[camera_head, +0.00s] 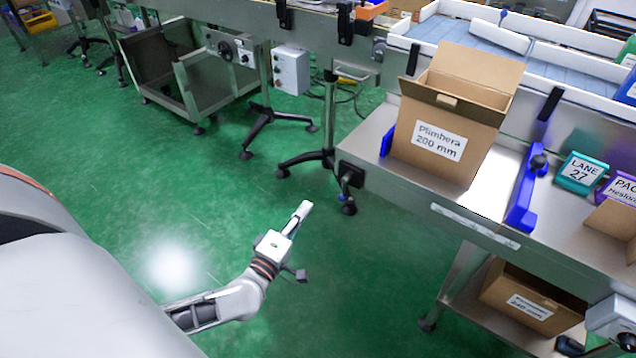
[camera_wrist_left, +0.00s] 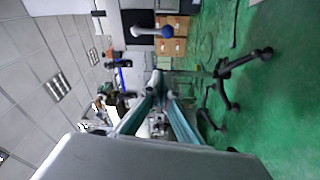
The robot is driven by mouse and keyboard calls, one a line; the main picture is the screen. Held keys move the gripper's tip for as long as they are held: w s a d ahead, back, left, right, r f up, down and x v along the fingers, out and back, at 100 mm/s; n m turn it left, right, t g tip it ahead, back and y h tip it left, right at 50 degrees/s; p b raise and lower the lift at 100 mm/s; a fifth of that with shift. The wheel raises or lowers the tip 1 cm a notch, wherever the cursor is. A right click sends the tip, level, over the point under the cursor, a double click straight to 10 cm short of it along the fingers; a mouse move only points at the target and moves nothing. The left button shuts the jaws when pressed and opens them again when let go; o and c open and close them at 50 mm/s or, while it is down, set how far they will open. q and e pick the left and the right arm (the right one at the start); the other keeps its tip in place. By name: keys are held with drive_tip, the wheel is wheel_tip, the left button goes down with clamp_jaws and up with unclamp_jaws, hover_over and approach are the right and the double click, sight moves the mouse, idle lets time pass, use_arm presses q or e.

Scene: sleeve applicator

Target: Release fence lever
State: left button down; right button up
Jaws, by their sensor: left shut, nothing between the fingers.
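A blue fence (camera_head: 525,190) stands across the steel table, with a black knob or lever (camera_head: 538,161) near its top. A second blue fence piece (camera_head: 387,140) shows at the left of an open cardboard box (camera_head: 440,145) labelled "Plimbera 200 mm". The box stands between the two. I cannot tell which handle is the fence lever. My left gripper (camera_head: 303,209) is shut and empty, over the green floor, left of and apart from the table. The left wrist view looks along the room and shows no fence. My right gripper is not in view.
The steel table edge (camera_head: 432,208) has a black-and-blue fitting (camera_head: 349,176) at its left corner. Teal (camera_head: 580,172) and purple (camera_head: 620,188) labelled blocks lie at right. Another carton (camera_head: 530,298) sits on the lower shelf. The floor around my left gripper is clear.

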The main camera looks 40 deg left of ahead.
sight(344, 189)
use_arm(q)
drive_tip(key=w+a+b, duration=0.1)
drive_tip(key=w+b, duration=0.1)
drive_tip(key=w, duration=0.7)
drive_tip(key=d, duration=0.3)
drive_tip(key=shift+s+d+f, duration=0.25)
drive_tip(key=shift+s+d, duration=0.05)
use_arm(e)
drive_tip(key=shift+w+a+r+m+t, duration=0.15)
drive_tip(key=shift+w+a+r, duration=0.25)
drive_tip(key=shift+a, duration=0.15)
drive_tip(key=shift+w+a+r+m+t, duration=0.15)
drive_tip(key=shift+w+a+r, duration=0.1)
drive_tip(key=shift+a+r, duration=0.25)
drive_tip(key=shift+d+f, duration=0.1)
